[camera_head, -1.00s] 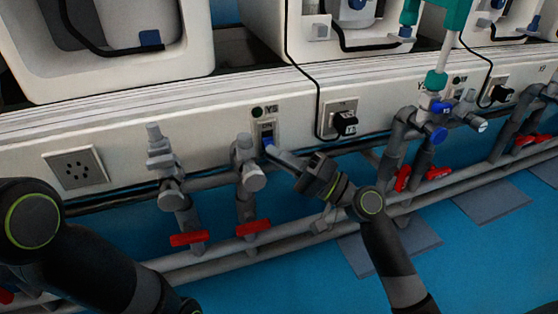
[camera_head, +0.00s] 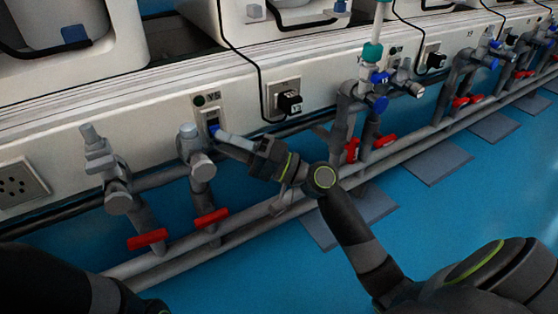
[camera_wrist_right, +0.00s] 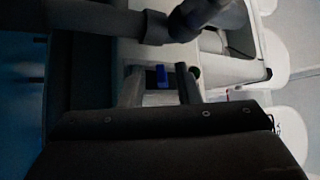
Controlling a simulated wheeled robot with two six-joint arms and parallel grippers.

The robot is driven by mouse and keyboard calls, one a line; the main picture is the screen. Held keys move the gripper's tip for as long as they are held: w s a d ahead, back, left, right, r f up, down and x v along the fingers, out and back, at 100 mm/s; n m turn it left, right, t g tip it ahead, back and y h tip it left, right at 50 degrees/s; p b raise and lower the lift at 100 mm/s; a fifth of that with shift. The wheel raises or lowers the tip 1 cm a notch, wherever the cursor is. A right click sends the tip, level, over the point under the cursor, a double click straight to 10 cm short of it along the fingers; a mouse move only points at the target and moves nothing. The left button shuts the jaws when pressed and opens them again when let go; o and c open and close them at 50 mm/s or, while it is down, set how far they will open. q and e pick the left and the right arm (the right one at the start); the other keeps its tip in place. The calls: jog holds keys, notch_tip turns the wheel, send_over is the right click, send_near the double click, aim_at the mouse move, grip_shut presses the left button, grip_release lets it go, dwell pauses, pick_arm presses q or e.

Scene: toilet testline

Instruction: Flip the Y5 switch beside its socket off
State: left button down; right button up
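The Y5 switch (camera_head: 209,117) is a small light panel with a blue rocker, set in the white bench front below the Y5 label (camera_head: 213,97). My right gripper (camera_head: 219,134) reaches in from the right, its fingertips at the lower part of the switch. In the right wrist view the two fingers (camera_wrist_right: 159,88) stand apart, with the blue rocker (camera_wrist_right: 162,75) visible between their tips. I cannot tell whether they touch it, nor the rocker's position. The socket with a black plug (camera_head: 289,102) is right of the switch. My left gripper is out of view.
Grey pipes (camera_head: 272,207) with red valve handles (camera_head: 212,218) run along the bench front. A grey valve (camera_head: 195,155) stands just below left of the switch. A black cable (camera_head: 258,70) hangs to the plug.

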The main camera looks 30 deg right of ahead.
jog(key=p+v, duration=0.2)
jog(key=v, duration=1.5)
jog(key=shift+f, duration=0.15)
